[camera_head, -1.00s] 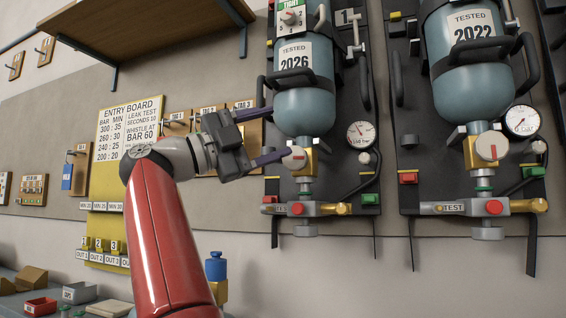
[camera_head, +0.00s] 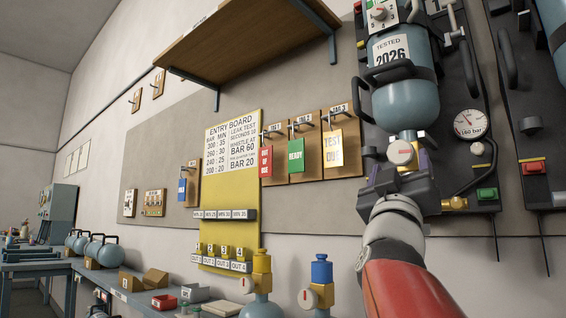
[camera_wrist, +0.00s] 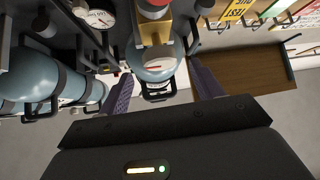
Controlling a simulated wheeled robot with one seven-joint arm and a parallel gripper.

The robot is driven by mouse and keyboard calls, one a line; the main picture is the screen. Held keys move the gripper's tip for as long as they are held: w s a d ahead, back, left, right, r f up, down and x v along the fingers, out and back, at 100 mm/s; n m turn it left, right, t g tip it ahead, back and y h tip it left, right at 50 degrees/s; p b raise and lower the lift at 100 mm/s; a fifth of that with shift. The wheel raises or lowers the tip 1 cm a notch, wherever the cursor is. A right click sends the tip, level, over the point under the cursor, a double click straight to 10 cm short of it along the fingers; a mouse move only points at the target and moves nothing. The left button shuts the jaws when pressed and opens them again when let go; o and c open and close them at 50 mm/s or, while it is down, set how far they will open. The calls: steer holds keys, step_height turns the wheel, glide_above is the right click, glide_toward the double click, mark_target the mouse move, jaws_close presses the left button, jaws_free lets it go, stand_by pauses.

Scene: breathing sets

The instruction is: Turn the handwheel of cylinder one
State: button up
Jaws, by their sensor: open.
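Cylinder one is the blue cylinder (camera_head: 405,102) tagged TESTED 2026, hanging on a dark wall panel. Its handwheel (camera_head: 402,152), a pale round knob with a red mark, sits on the brass valve below the cylinder. In the wrist view the handwheel (camera_wrist: 155,66) shows ahead, between my two purple fingers. My gripper (camera_head: 398,178) is open just in front of and below the handwheel in the head view; its body hides the lower valve parts. In the wrist view my gripper (camera_wrist: 160,72) has a finger on each side of the knob, and I see no clear contact.
A gauge (camera_head: 469,123) and a green button (camera_head: 487,194) are right of the valve. Hanging tags, including a yellow TEST DUE tag (camera_head: 333,149), are to the left. A wooden shelf (camera_head: 250,40) juts out above. Two smaller valved cylinders stand below, one with a blue top (camera_head: 321,271).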

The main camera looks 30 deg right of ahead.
mark_target(399, 155)
steer(key=p+x, duration=0.1)
steer(key=x, duration=0.4)
steer(key=shift+w+d+r, duration=0.15)
steer(key=shift+d+r, duration=0.05)
steer(key=shift+r, duration=0.05)
steer(key=c, duration=1)
steer(key=shift+m+g+h+p, duration=0.4)
steer(key=shift+m+g+h, duration=0.25)
steer(key=shift+m, duration=0.25)
